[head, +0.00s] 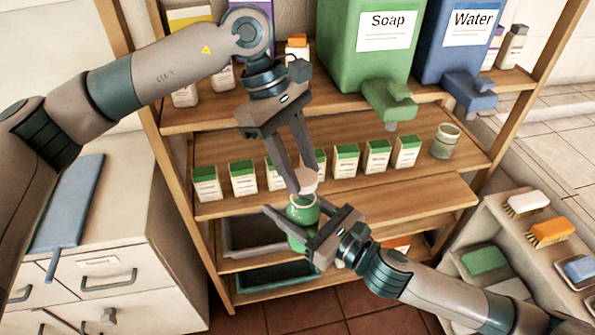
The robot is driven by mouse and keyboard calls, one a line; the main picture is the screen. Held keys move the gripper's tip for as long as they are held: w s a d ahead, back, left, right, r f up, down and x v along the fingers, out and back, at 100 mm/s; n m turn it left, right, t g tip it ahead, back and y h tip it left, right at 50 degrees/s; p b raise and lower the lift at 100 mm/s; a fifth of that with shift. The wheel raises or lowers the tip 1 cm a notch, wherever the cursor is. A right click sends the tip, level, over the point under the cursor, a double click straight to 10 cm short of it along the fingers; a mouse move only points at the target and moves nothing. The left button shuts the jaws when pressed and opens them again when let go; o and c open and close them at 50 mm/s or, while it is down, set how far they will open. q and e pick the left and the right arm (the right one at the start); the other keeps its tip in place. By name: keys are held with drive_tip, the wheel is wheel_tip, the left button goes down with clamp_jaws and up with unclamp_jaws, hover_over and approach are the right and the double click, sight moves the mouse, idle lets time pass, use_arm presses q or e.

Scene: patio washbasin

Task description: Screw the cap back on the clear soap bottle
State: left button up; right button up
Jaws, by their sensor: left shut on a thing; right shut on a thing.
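The clear soap bottle (302,213) has a green tint and stands roughly upright in front of the shelf unit. My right gripper (298,226) is shut around its body, one finger on each side, and hides part of its lower half. A pale round cap (307,180) is between the fingertips of my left gripper (304,187), which points down from above and is shut on it. The cap is right above the bottle's mouth. I cannot tell whether the cap and the bottle's neck touch.
A wooden shelf (420,200) is behind the grippers, with several green-topped cartons (346,161) and a clear greenish jar (445,141). Above are a green Soap dispenser (367,60) and a blue Water dispenser (452,62). Brushes (527,203) lie on a rack at right; a white cabinet (120,240) is left.

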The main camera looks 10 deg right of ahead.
sight(303, 218)
use_arm(q)
drive_tip(key=shift+f, duration=0.15)
drive_tip(key=shift+f, duration=0.75)
drive_tip(key=shift+f, duration=0.55)
idle(0.6)
